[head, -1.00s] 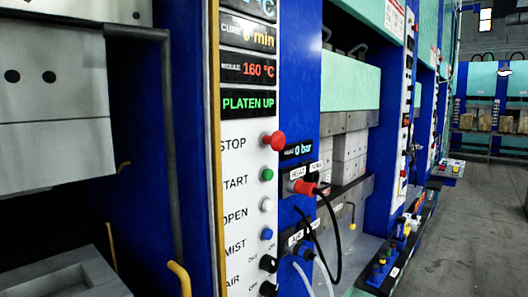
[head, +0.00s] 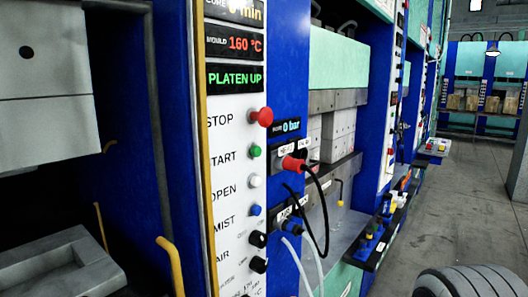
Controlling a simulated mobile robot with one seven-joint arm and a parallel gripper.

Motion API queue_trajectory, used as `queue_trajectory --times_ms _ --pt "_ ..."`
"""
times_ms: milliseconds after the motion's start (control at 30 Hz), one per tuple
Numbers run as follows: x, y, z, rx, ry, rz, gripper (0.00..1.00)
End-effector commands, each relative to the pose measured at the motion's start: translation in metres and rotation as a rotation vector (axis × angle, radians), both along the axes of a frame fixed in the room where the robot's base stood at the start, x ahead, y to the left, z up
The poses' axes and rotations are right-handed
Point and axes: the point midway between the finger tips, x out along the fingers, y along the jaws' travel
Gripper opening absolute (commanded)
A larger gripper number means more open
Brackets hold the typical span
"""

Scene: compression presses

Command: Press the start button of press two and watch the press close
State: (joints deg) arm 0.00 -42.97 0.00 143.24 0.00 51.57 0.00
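The control panel (head: 232,185) of the nearest press stands in the middle, with no press number that I can read. Its green start button (head: 255,151) sits below the red stop button (head: 262,117) and above the white open button (head: 255,182). The display (head: 234,78) reads PLATEN UP in green. To the left, a grey upper block (head: 45,130) hangs above a lower mould block (head: 62,268), with a dark gap between them. Nothing touches the start button. My gripper is not in view.
A red connector (head: 293,163) with a black cable sticks out right of the panel, near a display (head: 286,127) reading 0 bar. A yellow bent handle (head: 170,262) stands left of the panel. More presses line the row behind. The grey floor (head: 435,215) at right is open.

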Motion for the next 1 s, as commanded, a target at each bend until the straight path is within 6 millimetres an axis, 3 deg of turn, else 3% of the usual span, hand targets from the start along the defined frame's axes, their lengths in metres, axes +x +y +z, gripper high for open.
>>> queue_trajectory --times_ms 33,367,1000 --pt "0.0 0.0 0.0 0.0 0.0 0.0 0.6" --pt "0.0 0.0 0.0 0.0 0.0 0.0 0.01" --pt "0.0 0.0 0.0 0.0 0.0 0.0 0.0"
